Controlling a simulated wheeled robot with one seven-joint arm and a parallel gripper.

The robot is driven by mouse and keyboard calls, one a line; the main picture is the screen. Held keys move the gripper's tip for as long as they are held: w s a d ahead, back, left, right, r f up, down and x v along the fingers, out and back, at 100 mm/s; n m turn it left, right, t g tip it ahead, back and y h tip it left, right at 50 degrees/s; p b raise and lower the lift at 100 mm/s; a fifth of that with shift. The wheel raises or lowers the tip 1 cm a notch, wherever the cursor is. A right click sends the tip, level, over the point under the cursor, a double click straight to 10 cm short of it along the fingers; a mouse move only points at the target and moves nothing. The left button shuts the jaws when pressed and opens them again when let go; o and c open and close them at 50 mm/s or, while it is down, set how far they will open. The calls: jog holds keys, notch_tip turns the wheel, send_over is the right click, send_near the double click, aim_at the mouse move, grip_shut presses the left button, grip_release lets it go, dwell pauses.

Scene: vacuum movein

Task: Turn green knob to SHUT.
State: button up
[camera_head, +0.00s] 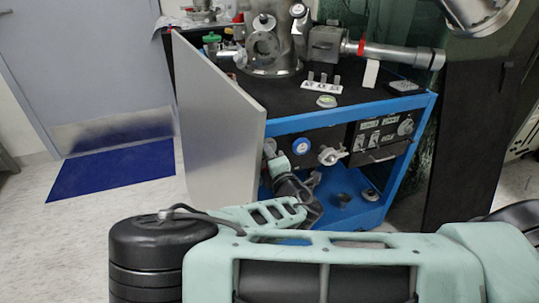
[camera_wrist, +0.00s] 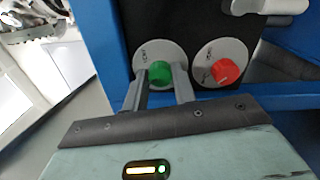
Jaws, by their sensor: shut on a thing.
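The green knob (camera_wrist: 159,74) sits on a round grey dial plate (camera_wrist: 146,55) in the wrist view. Small lettering on the plate is too small to read. My gripper (camera_wrist: 161,83) has one finger on each side of the green knob and is shut on it. In the head view my arm reaches into the blue-framed cart (camera_head: 387,186).
A red knob (camera_wrist: 226,71) on its own plate is close to the right of the green one. The grey panel stands upright just left of my arm.

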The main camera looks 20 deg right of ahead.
jog(key=shift+a+n, duration=0.1)
jog(key=shift+n, duration=2.1)
jog(key=o, duration=1)
jog(key=s+p, duration=0.3)
jog(key=s, duration=1.4)
jog(key=shift+s, duration=0.25)
